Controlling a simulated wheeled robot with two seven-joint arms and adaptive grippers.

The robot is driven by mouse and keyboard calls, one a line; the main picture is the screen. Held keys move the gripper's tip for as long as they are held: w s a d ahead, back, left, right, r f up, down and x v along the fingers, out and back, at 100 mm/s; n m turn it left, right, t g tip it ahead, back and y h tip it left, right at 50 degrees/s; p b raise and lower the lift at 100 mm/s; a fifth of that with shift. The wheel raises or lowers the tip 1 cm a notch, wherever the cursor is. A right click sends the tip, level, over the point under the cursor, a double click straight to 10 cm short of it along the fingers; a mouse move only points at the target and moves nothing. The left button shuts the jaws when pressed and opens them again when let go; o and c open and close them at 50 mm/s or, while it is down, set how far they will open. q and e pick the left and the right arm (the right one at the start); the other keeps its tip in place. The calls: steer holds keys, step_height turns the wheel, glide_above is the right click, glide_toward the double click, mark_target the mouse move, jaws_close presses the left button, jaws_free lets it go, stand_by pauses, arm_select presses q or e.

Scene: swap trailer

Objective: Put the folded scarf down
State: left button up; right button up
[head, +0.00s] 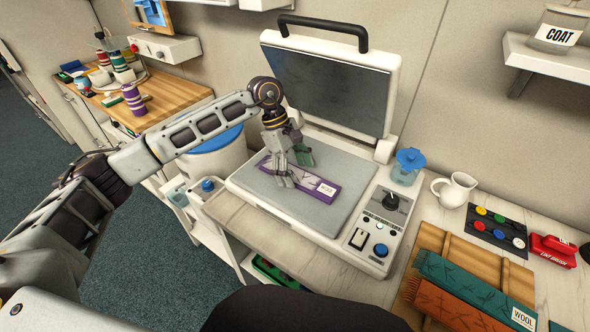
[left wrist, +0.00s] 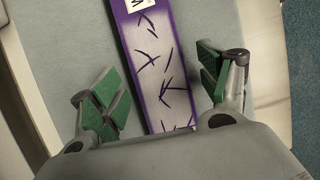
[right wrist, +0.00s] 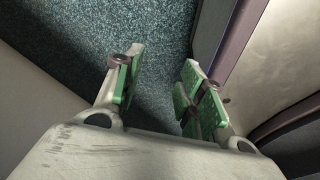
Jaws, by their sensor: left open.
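A folded purple scarf (head: 318,186) with dark line marks and a white WOOL label lies flat on the grey bed of the press (head: 338,212), whose lid stands open. My left gripper (head: 293,170) is right over the scarf's left part. In the left wrist view the scarf (left wrist: 157,70) runs between the open green-padded fingers (left wrist: 158,95), with a gap on both sides. My right gripper (right wrist: 158,92) is open and empty in the right wrist view, above the dark carpet. It is not seen in the head view.
A control panel (head: 376,232) borders the press on the right. Further right are a blue-lidded jar (head: 407,166), a white pitcher (head: 455,189) and a slatted wooden rack (head: 447,250) with a green scarf (head: 470,285) and an orange scarf (head: 455,308). A blue-lidded bin (head: 213,158) stands left.

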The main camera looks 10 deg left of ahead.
mark_target(299, 176)
arm_select(q)
steer(key=shift+r, duration=0.1)
arm_select(e)
steer(key=shift+s+r, duration=0.1)
arm_select(q)
steer(key=shift+r+p, duration=0.4)
steer(key=shift+p, duration=0.15)
steer(key=shift+v, duration=1.1)
steer(key=v, duration=1)
steer(key=shift+s, duration=0.1)
arm_select(e)
steer(key=shift+s+d, duration=0.4)
steer(key=shift+s, duration=0.15)
steer(key=shift+s+d, duration=0.1)
steer(key=shift+s, duration=0.05)
